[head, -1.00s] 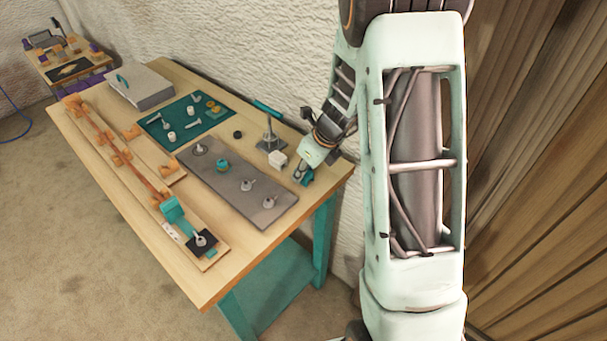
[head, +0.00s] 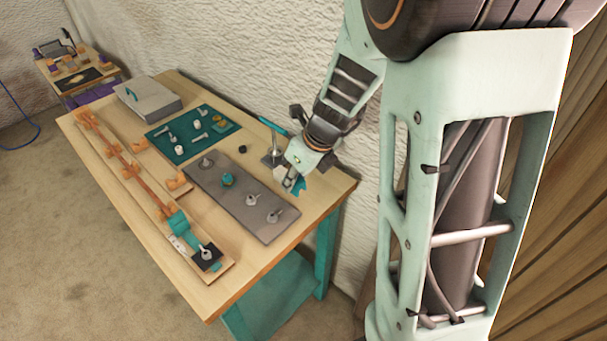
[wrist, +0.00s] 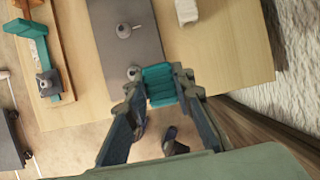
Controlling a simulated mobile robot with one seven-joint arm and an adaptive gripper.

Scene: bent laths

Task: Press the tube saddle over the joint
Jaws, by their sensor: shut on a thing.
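My gripper (wrist: 158,92) is shut on a teal ribbed piece, which looks like the tube saddle (wrist: 158,76). In the head view my gripper (head: 292,184) is over the right end of the workbench, with a bit of the teal saddle (head: 299,186) showing beside it. The long lath assembly (head: 128,168) lies on a board along the bench's left side. A teal bracket (head: 181,224) sits near its front end; it also shows in the wrist view (wrist: 44,52). I cannot make out the joint itself clearly.
A grey mat (head: 228,192) with several small knobbed pieces lies between my gripper and the lath board. A teal mat (head: 170,148) with small parts, a grey case (head: 150,97) and a stand (head: 271,157) are farther back. A white block (wrist: 187,10) shows in the wrist view.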

